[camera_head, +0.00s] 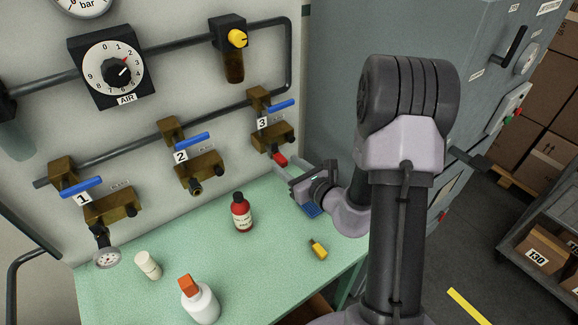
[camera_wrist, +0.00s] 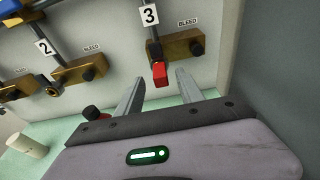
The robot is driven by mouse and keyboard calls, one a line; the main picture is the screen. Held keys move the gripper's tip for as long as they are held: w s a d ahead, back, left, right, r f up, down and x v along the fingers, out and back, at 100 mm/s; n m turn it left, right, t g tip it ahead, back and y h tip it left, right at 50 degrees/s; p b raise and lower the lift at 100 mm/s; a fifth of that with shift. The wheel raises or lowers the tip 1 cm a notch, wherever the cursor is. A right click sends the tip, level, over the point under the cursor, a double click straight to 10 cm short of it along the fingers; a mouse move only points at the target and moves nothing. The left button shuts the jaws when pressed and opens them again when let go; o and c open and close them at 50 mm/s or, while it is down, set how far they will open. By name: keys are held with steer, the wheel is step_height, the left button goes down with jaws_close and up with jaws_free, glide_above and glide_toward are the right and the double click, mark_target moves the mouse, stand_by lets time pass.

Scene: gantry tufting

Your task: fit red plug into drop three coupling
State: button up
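The red plug (camera_wrist: 161,78) sits at the outlet of the brass drop three coupling (camera_wrist: 156,50), under the label 3. In the head view the red plug (camera_head: 280,160) also shows at the lower end of the drop three block (camera_head: 272,138). How deep it sits in the outlet I cannot tell. My gripper (camera_wrist: 160,80) is open and empty, with one finger on each side of the plug and visible gaps between. In the head view my gripper (camera_head: 284,174) is just below and right of the plug.
Drop two (camera_head: 199,167) and drop one (camera_head: 108,206) are to the left. A grey cabinet (camera_head: 335,70) stands right.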

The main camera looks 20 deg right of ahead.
steer(key=p+v, duration=1.1)
steer(key=v, duration=0.6)
steer(key=shift+s+p, duration=0.15)
steer(key=shift+p, duration=0.25)
